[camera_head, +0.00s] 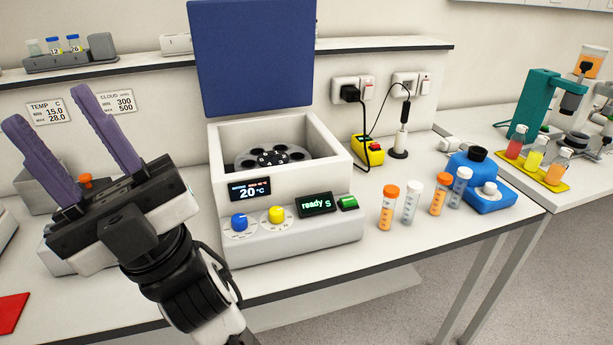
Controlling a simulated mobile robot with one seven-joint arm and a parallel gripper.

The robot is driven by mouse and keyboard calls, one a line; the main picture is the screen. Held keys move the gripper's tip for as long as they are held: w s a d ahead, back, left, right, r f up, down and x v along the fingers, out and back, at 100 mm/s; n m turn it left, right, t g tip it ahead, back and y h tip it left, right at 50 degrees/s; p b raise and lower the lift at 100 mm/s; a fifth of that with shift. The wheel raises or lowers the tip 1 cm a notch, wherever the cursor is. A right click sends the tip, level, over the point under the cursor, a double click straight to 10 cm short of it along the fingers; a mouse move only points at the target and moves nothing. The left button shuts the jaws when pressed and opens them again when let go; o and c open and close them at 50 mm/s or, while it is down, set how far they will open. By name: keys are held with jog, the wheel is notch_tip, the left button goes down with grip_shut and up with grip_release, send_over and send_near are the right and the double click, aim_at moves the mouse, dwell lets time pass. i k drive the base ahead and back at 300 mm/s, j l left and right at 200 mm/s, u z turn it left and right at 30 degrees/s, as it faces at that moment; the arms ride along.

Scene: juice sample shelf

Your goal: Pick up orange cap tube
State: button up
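Two orange cap tubes stand upright on the bench right of the centrifuge. One orange cap tube (387,207) is at the front left of the group; the other orange cap tube (439,195) stands further right. A white cap tube (411,203) is between them, and another white cap tube (460,188) is at the right, near the blue device. My gripper (68,122) is at the left, its two purple fingers pointing up and spread wide apart. It is empty and far from the tubes.
The white centrifuge (290,236) with its blue lid (252,60) raised stands between my gripper and the tubes. A blue device (490,196) is right of the tubes. A wall shelf (390,44) runs behind. Bare bench (400,245) lies in front of the tubes.

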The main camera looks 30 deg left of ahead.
aim_at(443, 179)
jog(key=i+l+z, duration=0.15)
jog(key=i, duration=0.35)
jog(key=i+l+z, duration=0.15)
jog(key=i, duration=0.4)
